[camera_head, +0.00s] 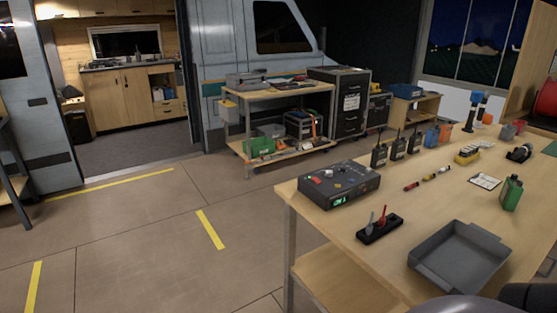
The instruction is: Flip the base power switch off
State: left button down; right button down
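A dark grey control box (339,185) stands on the near left corner of the wooden table, with a lit green display on its front, a red mark at the left of its top and several small knobs or switches. I cannot tell which of these is the power switch or how it is set. In front of the box is a black block (380,226) with one grey and one red upright lever-like piece. Neither of my grippers is in view. Dark rounded shapes at the bottom right edge may be part of my own arm.
The wooden table (299,227) also holds a grey tray (459,257), several black radios (397,146), a green canister (511,192) and a white notepad (485,181). A workbench (280,97) stands behind. The floor left of the table is clear.

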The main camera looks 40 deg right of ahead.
aim_at(315, 180)
jog(key=i+l+z, duration=0.1)
jog(key=i+z, duration=0.8)
jog(key=i+j+z, duration=0.2)
jog(key=i, duration=0.2)
jog(key=l, duration=0.1)
